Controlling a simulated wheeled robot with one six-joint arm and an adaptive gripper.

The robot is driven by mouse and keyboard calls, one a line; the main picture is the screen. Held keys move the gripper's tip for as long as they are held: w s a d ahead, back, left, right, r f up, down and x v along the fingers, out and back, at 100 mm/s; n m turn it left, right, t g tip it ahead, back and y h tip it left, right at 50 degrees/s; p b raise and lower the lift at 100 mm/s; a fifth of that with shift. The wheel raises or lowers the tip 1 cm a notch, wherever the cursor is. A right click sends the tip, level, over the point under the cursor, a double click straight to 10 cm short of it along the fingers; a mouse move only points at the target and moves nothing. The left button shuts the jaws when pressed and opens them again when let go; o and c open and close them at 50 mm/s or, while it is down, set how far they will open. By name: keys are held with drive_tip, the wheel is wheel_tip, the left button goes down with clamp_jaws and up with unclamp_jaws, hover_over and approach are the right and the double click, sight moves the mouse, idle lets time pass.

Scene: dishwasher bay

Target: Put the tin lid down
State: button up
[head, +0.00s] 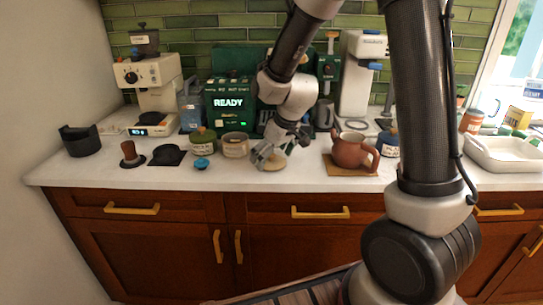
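My gripper (262,157) is low over the counter, left of centre, pointing down and to the left. A tan, round, flat disc (276,164), which looks like the tin lid, is right at the fingertips on or just above the counter. I cannot tell whether the fingers touch or hold it, or whether it rests on the surface. An open cream tin (235,146) stands just left of my gripper. A labelled jar (203,144) with a dark greenish top stands further left. The small gap between the fingers is too fine to read.
A small blue round piece (201,164) lies in front of the jar. A brown teapot (352,152) stands on a mat to the right. A tamper (131,154) and a dark piece on a black mat (167,155) are left. The counter's front edge is close.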

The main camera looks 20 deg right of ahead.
drive_tip(key=shift+r, duration=0.1)
drive_tip(key=v, duration=1.1)
drive_tip(key=s+d+r+m, duration=0.1)
drive_tip(key=s+d+r, duration=0.1)
drive_tip(key=s+d, duration=0.2)
drive_tip(key=s+d+r+m+h, duration=0.1)
drive_tip(key=s+d, duration=0.3)
drive_tip(key=s, duration=0.7)
drive_tip(key=s+d+r+m+h, duration=0.1)
drive_tip(key=s+d+r+m, duration=0.2)
drive_tip(key=s, duration=0.5)
drive_tip(key=shift+d+r, duration=0.5)
drive_tip(key=shift+d, duration=0.5)
